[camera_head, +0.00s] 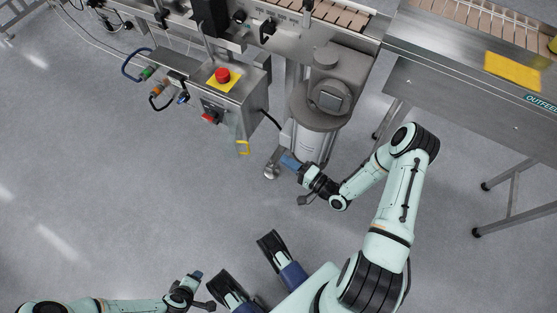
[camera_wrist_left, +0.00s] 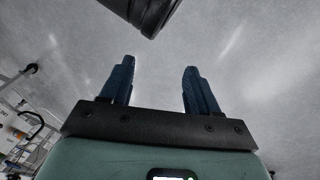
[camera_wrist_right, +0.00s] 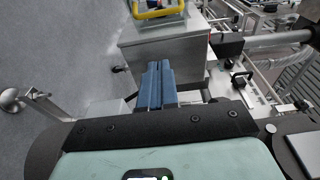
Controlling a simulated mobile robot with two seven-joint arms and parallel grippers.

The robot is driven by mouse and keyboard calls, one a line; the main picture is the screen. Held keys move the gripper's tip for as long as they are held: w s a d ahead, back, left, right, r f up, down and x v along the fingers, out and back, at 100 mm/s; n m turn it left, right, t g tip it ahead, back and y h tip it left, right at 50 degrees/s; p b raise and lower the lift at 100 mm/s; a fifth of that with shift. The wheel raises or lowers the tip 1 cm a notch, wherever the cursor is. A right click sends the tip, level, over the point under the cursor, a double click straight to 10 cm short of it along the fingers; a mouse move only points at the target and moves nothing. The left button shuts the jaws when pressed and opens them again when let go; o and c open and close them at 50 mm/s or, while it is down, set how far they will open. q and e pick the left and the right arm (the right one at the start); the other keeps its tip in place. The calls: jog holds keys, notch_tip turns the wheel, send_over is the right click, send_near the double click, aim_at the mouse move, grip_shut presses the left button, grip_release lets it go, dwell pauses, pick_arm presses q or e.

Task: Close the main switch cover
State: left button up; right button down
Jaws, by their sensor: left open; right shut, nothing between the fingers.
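The main switch cover (camera_head: 237,130) is a clear flap with a yellow handle (camera_head: 243,147). The yellow handle also shows at the top of the right wrist view (camera_wrist_right: 160,12).
A red emergency button (camera_head: 222,75) on a yellow plate sits on top of the box. Cables with coloured connectors (camera_head: 150,73) hang at its left. A round machine column (camera_head: 312,135) stands close to my right gripper. The floor (camera_head: 110,190) in front is clear.

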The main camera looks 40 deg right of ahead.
pick_arm(q)
jog(key=s+f+g+b, duration=0.1)
jog(key=s+f+b, duration=0.1)
jog(key=s+f, duration=0.2)
jog(key=shift+s+a+f+g, duration=0.2)
jog(key=shift+a+f+g, duration=0.05)
jog(key=shift+a+g, duration=0.15)
pick_arm(e)
jog(key=w+a, duration=0.5)
jog(key=w, duration=0.4)
jog(key=shift+w+a+f, duration=0.15)
pick_arm(q)
jog(key=shift+w, duration=0.1)
jog(key=shift+w+a+r, duration=0.15)
jog(key=shift+w+a, duration=0.25)
jog(key=shift+a, duration=0.1)
pick_arm(e)
jog(key=shift+a+m+h, duration=0.3)
jog(key=shift+a+h, duration=0.2)
jog(key=shift+h, duration=0.2)
